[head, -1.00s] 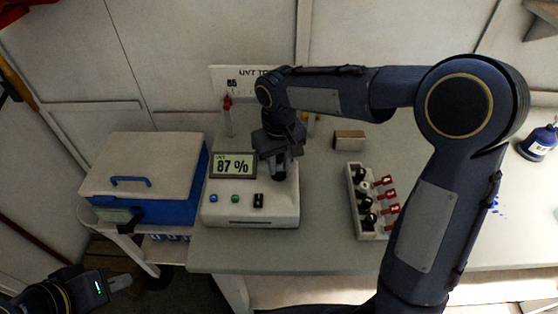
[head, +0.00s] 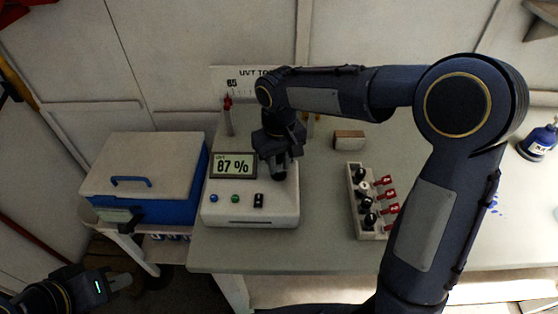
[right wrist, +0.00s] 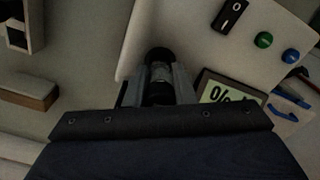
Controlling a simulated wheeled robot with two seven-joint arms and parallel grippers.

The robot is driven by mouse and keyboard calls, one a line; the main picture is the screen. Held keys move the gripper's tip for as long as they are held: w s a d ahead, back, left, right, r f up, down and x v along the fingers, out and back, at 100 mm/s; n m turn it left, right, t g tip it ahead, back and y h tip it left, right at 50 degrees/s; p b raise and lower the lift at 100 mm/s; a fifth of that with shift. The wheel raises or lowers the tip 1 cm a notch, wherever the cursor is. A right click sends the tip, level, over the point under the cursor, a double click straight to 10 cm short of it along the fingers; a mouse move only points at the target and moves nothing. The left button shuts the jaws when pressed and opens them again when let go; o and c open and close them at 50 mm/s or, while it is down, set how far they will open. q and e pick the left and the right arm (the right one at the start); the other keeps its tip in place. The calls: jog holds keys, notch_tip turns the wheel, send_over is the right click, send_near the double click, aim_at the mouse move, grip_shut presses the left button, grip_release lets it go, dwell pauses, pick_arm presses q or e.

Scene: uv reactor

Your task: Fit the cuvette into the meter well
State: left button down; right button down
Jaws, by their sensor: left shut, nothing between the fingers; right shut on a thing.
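The meter (head: 225,212) is a white box with a display reading 87 % and blue, green and black controls on its front. My right gripper (head: 280,170) is over the right rear part of its top. In the right wrist view this gripper (right wrist: 158,88) is shut on the cuvette (right wrist: 159,72), a small clear cylinder with dark ends, pointing toward the meter's top. The well is hidden behind the gripper and cuvette, so I cannot tell whether the cuvette is in it. My left gripper (head: 121,281) is shut and empty at the lower left, away from the table.
A blue-and-white cooler (head: 140,165) stands left. A blue bottle (head: 540,143) is far right. The table front is clear.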

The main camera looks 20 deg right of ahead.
jog(key=shift+f+b, duration=0.8)
jog(key=shift+f, duration=0.3)
jog(key=c, duration=1.1)
grip_release()
jog(key=shift+c, duration=0.2)
jog(key=shift+r, duration=0.15)
notch_tip(320, 180, up, 7)
jog(key=shift+r, duration=0.3)
